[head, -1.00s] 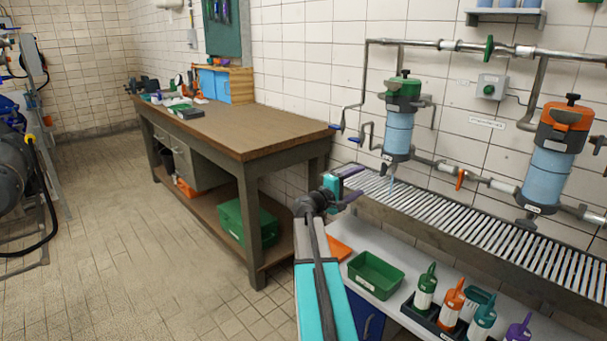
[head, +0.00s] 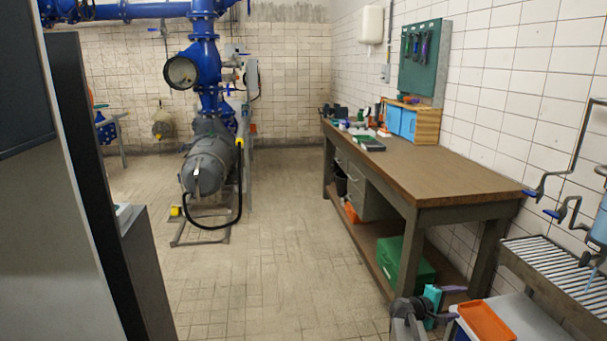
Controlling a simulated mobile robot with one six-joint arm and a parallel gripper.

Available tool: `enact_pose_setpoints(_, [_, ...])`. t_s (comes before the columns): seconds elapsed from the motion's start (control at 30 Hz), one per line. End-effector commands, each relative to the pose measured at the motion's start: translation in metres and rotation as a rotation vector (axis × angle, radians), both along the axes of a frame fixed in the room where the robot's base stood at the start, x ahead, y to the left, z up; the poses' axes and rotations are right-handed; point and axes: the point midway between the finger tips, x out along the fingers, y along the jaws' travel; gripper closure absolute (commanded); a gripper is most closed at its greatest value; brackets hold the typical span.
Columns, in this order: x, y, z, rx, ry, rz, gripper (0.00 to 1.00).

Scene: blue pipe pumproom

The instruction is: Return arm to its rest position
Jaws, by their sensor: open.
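My gripper (head: 458,303) shows at the lower right of the head view, with a teal part and dark fingers. Its fingers are apart and I see nothing between them. It is beside the near end of the wooden workbench (head: 420,168), to the left of an orange tray (head: 487,321). A grey part of my arm shows below it at the bottom edge. The rest of my arm is out of view.
A slatted metal rack (head: 560,275) and part of a blue filter are at the right. A green box (head: 400,262) sits on the bench's lower shelf. A grey pump (head: 207,165) stands left of centre. A grey cabinet (head: 150,280) is near left. The tiled floor between is clear.

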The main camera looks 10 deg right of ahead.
Motion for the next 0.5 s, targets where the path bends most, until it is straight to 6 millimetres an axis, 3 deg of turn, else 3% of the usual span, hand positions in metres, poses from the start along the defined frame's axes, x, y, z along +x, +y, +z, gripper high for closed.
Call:
enact_pose_setpoints(0.03, [-0.003,0.018,-0.015,0.032,0.015,0.01,0.34])
enact_pose_setpoints(0.27, [-0.025,0.09,-0.092,0.187,0.074,0.021,0.34])
enact_pose_setpoints(0.5, [-0.073,0.164,-0.166,0.363,0.146,-0.006,0.34])
